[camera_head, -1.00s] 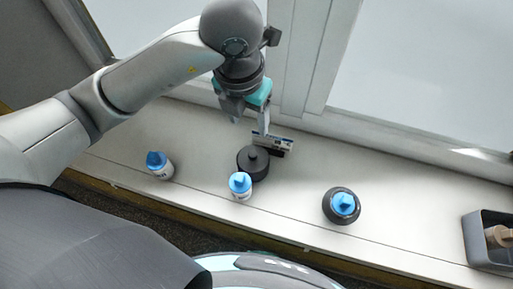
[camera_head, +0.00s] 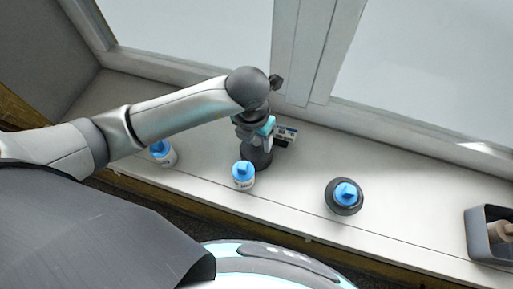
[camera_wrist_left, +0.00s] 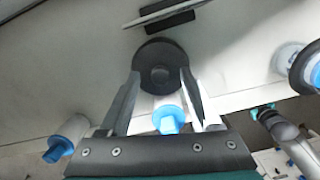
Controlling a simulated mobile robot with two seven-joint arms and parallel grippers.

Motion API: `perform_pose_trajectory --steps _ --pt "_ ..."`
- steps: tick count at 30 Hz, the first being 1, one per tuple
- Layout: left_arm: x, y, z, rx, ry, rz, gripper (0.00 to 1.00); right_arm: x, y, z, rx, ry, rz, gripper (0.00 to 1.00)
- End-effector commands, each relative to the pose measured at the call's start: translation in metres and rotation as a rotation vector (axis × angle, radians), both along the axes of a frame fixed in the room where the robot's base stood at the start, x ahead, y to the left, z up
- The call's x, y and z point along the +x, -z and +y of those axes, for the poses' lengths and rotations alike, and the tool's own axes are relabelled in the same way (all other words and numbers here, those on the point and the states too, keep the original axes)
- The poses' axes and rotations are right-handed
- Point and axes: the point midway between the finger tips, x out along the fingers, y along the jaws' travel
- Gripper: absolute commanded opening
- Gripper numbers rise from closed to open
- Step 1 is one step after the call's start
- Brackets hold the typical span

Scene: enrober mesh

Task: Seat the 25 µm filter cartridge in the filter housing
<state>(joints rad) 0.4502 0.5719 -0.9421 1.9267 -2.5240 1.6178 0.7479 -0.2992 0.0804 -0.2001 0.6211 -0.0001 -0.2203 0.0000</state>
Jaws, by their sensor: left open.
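My left gripper (camera_head: 262,138) is open, low over a black round piece with a central knob (camera_head: 257,158). In the left wrist view the fingers (camera_wrist_left: 161,78) straddle this round piece (camera_wrist_left: 160,60), apart at its near side; contact is unclear. Three blue-topped pieces, apparently cartridges, stand on the ledge: a white-bodied one (camera_head: 162,152) partly behind my arm, a white-bodied one (camera_head: 243,175) just in front of the black piece, and one (camera_head: 345,193) inside a dark round holder (camera_head: 331,203), perhaps the housing. Their labels are unreadable here. A gripper-like end (camera_wrist_left: 262,112), apparently my right, is small and unclear.
A small sign (camera_head: 286,134) stands right behind the black piece, close to my left gripper. A grey bin (camera_head: 477,236) with a brownish object is at the far right. Window frames rise behind the white ledge (camera_head: 410,195). The ledge is clear between holder and bin.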

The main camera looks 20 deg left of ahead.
Motion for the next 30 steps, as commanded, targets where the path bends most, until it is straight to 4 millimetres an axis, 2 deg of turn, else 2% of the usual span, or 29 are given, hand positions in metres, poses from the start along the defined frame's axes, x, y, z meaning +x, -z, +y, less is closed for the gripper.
perform_pose_trajectory --steps 8,25,30 --pt "0.0006 0.0043 -0.0003 0.000 0.000 -0.001 0.65 0.0003 0.0003 0.0005 0.001 0.000 -0.001 0.61" --pt "0.0005 0.0039 -0.0002 0.000 0.000 -0.001 0.01 -0.0001 0.0003 0.0006 0.001 0.000 0.000 0.61" --pt "0.0006 0.0039 -0.0001 0.000 0.000 -0.001 0.00 -0.0003 0.0003 0.0005 0.001 0.000 0.000 0.61"
